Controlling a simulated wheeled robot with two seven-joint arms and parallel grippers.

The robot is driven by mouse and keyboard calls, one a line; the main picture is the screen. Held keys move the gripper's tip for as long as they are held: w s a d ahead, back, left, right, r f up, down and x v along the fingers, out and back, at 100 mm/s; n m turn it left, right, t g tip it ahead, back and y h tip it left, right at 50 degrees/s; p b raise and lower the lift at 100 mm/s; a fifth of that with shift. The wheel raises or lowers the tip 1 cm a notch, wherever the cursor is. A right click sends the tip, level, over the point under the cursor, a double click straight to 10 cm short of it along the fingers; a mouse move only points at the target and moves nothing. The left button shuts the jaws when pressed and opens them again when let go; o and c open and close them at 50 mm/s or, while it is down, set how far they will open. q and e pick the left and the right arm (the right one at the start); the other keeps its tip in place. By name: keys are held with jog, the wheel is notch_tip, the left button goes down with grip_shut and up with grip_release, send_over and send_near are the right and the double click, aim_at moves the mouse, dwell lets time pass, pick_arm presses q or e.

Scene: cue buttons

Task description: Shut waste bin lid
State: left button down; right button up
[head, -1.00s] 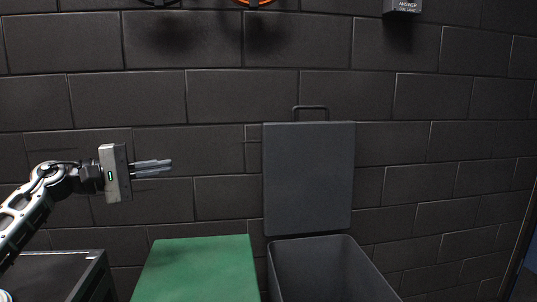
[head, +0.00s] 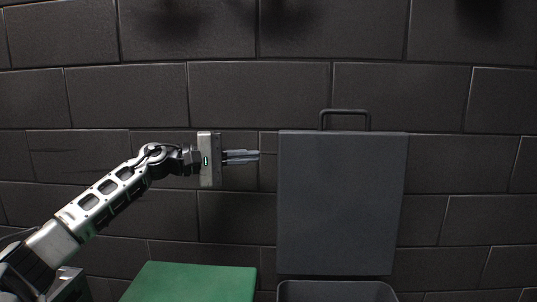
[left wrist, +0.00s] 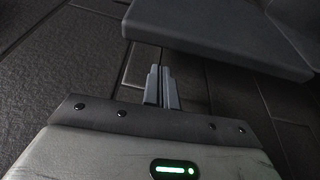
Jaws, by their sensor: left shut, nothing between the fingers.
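The waste bin's dark grey lid (head: 342,205) stands open and upright in front of the brick wall, with a dark loop handle (head: 345,112) at its top edge. The bin's body (head: 336,290) shows only its rim and upper part at the bottom of the head view. My left gripper (head: 258,156) is shut and empty, just left of the lid's upper left edge. In the left wrist view the closed fingers (left wrist: 162,86) point towards the lid (left wrist: 215,30), with a gap that I cannot judge exactly. My right gripper is not in view.
A green-topped box or table (head: 190,283) stands left of the bin. The dark brick wall (head: 450,95) runs behind everything. The space right of the lid looks clear.

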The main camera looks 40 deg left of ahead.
aim_at(268, 156)
pick_arm(q)
jog(key=p+x, duration=0.1)
jog(key=x, duration=0.3)
jog(key=shift+w+r, duration=0.1)
jog(key=shift+w, duration=0.1)
jog(key=shift+w+d, duration=0.15)
jog(key=shift+d, duration=0.05)
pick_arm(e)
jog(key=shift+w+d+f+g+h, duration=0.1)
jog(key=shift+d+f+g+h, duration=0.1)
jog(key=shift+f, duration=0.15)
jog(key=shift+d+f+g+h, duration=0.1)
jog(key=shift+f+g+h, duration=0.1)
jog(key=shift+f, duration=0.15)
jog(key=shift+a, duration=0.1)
